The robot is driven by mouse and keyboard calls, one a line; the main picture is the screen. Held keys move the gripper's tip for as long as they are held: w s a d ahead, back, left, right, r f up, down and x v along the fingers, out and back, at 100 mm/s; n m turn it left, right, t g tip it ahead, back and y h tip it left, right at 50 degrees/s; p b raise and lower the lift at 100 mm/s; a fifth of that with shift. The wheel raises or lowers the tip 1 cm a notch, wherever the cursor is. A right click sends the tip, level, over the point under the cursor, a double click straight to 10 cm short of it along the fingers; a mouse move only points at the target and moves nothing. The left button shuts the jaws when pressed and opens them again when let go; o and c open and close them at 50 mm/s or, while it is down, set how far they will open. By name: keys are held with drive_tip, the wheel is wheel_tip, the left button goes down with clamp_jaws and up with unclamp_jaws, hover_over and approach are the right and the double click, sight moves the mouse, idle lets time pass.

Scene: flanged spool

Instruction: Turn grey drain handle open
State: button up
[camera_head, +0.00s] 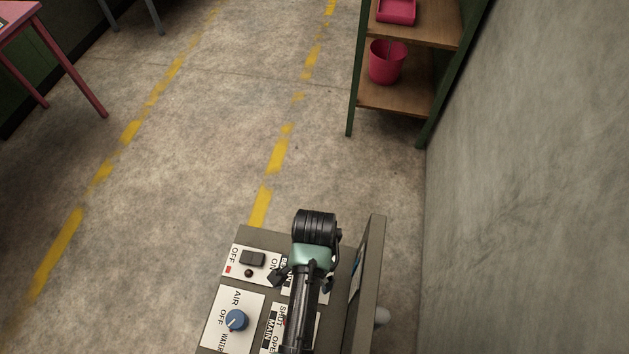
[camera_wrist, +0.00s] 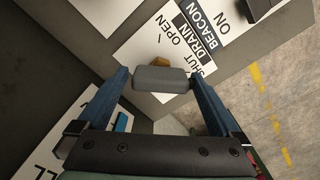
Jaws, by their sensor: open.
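The grey drain handle (camera_wrist: 160,79) is a rounded grey bar with a brass-coloured part (camera_wrist: 161,58) just behind it. It sits by the white plate (camera_wrist: 150,50) marked SHUT, DRAIN and OPEN. My gripper (camera_wrist: 158,85) is open, with one blue finger on each side of the handle. The handle lies between the fingertips, close to both; I cannot tell whether either touches it. In the head view my gripper (camera_head: 303,281) is over the panel's right part, and my arm hides the drain handle.
The grey panel (camera_head: 258,237) also carries a black switch (camera_head: 253,258) and a blue AIR/WATER knob (camera_head: 236,320). An upright board (camera_head: 371,270) stands close on its right. A blue part (camera_wrist: 122,122) shows beside the left finger. A shelf (camera_head: 400,98) and open floor lie beyond.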

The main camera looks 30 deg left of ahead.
drive_tip(key=shift+f, duration=0.1)
drive_tip(key=c, duration=1.2)
drive_tip(key=shift+o, duration=0.2)
drive_tip(key=shift+n, duration=0.3)
drive_tip(key=n+p, duration=0.2)
drive_tip(key=n, duration=0.1)
drive_tip(key=shift+r, duration=0.2)
drive_tip(key=n+p, duration=0.2)
drive_tip(key=n, duration=0.3)
drive_tip(key=shift+w+n+p, duration=0.1)
drive_tip(key=shift+n+p, duration=0.25)
drive_tip(key=shift+n, duration=0.05)
drive_tip(key=n+p, duration=0.1)
drive_tip(key=n, duration=0.3)
drive_tip(key=shift+n, duration=0.3)
drive_tip(key=shift+f+n+p, duration=0.1)
drive_tip(key=shift+n+p, duration=0.5)
drive_tip(key=shift+n, duration=1.3)
drive_tip(key=shift+a, duration=0.1)
